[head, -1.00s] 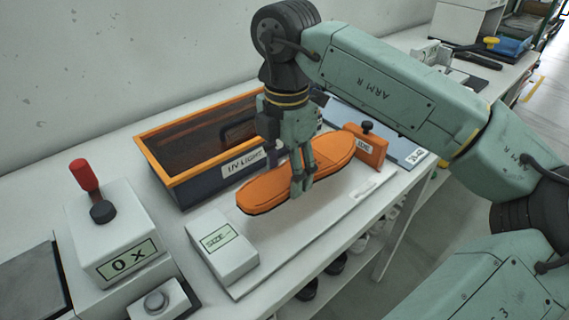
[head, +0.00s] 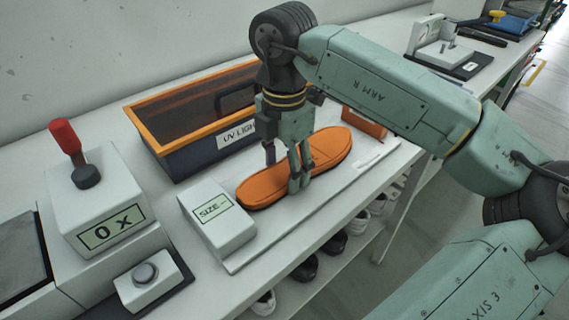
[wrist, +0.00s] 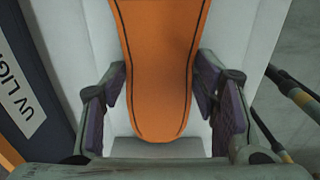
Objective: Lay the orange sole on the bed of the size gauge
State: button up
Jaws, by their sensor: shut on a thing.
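The orange sole (head: 262,190) lies flat and lengthwise over the white bed (head: 283,222) of the size gauge. The gauge has a white block (head: 217,217) marked SIZE at its near left end and an orange block (head: 365,122) at its far end, partly hidden by my arm. My gripper (head: 285,172) is shut across the middle of the sole. The wrist view shows the sole (wrist: 162,60) between the dark finger pads. The sole is very low over the bed; whether it touches is hard to tell.
An orange-rimmed UV LIGHT box (head: 168,150) stands behind the bed. A white counter box (head: 100,205) with a red-knobbed lever and a small button box (head: 148,282) stand at left. Shoes (head: 333,243) sit on a shelf below. A white fixture (head: 442,45) stands at far right.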

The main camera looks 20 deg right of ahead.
jog(key=o, duration=1.4)
jog(key=shift+r, duration=0.15)
notch_tip(320, 180, up, 7)
jog(key=shift+r, duration=0.15)
